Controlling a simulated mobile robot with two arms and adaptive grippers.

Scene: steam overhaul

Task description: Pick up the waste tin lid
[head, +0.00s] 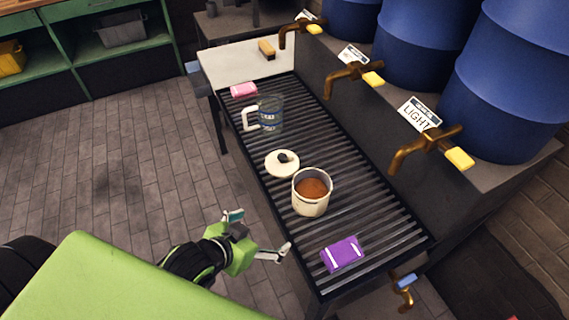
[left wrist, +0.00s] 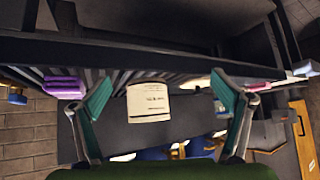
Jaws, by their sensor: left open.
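My left gripper (head: 259,234) is open and empty, in front of the rack's near long edge, left of and below the tin in the picture. In the left wrist view the tin (left wrist: 149,103) shows between the two spread fingers, beyond them. A pale sliver beside it, partly behind a finger, may be the lid. My right gripper is not in view.
The slatted rack (head: 345,172) also holds a purple pack (head: 342,254), a measuring jug (head: 269,115) and a pink pack (head: 243,89). Brass taps (head: 424,147) below blue barrels (head: 505,85) overhang its far side. The floor (head: 130,165) left of the rack is clear.

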